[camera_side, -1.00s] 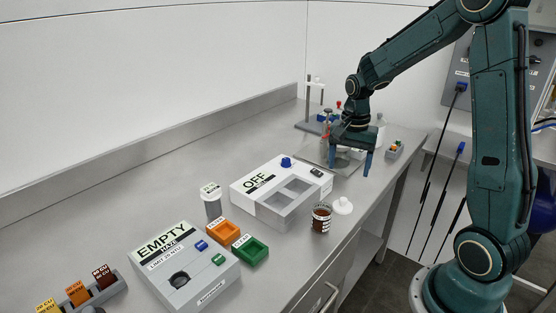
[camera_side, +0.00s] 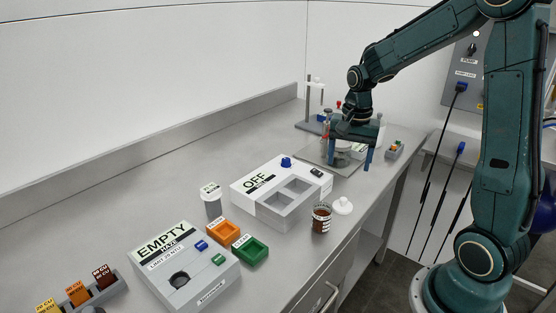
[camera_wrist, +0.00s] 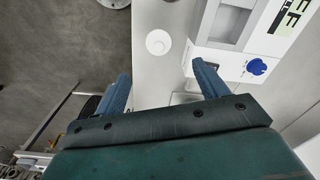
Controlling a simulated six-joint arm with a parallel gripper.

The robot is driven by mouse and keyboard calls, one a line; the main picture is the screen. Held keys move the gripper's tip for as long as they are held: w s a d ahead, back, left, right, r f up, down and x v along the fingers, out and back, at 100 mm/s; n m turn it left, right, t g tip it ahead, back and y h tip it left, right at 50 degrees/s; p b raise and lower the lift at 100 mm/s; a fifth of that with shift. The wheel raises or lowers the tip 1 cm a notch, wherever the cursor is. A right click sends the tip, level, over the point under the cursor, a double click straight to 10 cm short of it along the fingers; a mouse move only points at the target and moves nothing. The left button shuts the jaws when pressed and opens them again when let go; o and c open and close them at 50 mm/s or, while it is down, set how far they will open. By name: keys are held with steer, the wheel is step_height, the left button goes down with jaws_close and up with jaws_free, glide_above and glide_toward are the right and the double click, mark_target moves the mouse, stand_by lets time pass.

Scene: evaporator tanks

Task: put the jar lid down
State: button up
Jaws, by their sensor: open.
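The white jar lid (camera_side: 342,205) lies on the steel bench near its front edge, beside the open-topped jar (camera_side: 321,218) with brown contents. The lid is not touching the jar. In the wrist view, the lid (camera_wrist: 158,42) is a white disc on the bench, seen beyond the fingertips and between their lines. My gripper (camera_side: 350,161) is open and empty, held above the bench farther back, behind the OFF box. Its two blue fingers are spread in the wrist view (camera_wrist: 160,71).
The OFF box (camera_side: 255,203) with open compartments stands left of the jar. A stand with glassware is behind my gripper. Bench along the back wall is clear.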

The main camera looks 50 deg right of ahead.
steer(key=s+a+r+n+t, duration=0.5)
steer(key=s+a+r+n, duration=0.6)
steer(key=s+a+n, duration=0.3)
steer(key=shift+s+a, duration=0.5)
steer(key=shift+s, duration=0.05)
